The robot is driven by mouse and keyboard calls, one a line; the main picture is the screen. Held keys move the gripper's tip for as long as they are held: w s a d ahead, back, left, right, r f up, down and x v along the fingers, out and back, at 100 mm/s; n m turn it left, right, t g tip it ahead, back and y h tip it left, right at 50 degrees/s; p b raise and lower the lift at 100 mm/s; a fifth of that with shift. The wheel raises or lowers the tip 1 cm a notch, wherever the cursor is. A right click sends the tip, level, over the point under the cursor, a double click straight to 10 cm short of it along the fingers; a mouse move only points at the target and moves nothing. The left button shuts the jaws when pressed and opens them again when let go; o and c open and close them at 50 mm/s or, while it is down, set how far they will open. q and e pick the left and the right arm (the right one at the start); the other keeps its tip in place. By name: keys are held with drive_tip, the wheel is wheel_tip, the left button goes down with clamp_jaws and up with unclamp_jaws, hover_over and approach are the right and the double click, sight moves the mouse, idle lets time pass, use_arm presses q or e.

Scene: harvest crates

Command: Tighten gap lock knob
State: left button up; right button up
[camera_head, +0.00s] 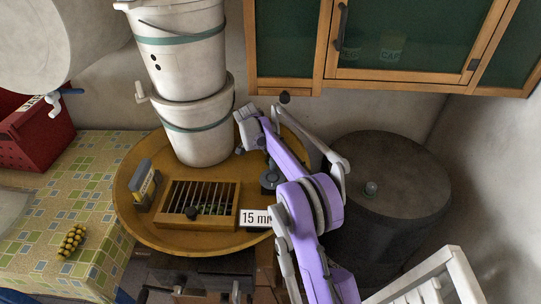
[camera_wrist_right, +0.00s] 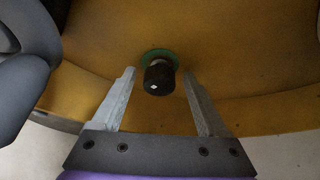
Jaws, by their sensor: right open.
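In the right wrist view, a short black knob (camera_wrist_right: 159,80) with a small white diamond mark stands on a green round base (camera_wrist_right: 159,56) against the ochre surface. My right gripper (camera_wrist_right: 160,73) is open, with one grey finger on each side of the knob. A gap shows between each finger and the knob, and I cannot tell the depth between them. In the head view, a wooden slatted grid (camera_head: 232,208) lies on the round ochre tray (camera_head: 137,222). A "15 mm" label (camera_head: 256,218) is beside it. My left gripper is not in view.
Two stacked white buckets (camera_head: 199,130) stand at the back of the tray. A grey-yellow box (camera_head: 142,184) is left of the grid. A dark drum (camera_head: 395,180) stands to the right, and wooden cabinets (camera_head: 400,83) hang above.

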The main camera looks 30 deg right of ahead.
drive_tip(key=v, duration=1)
drive_tip(key=shift+r, duration=0.4)
drive_tip(key=shift+a, duration=0.1)
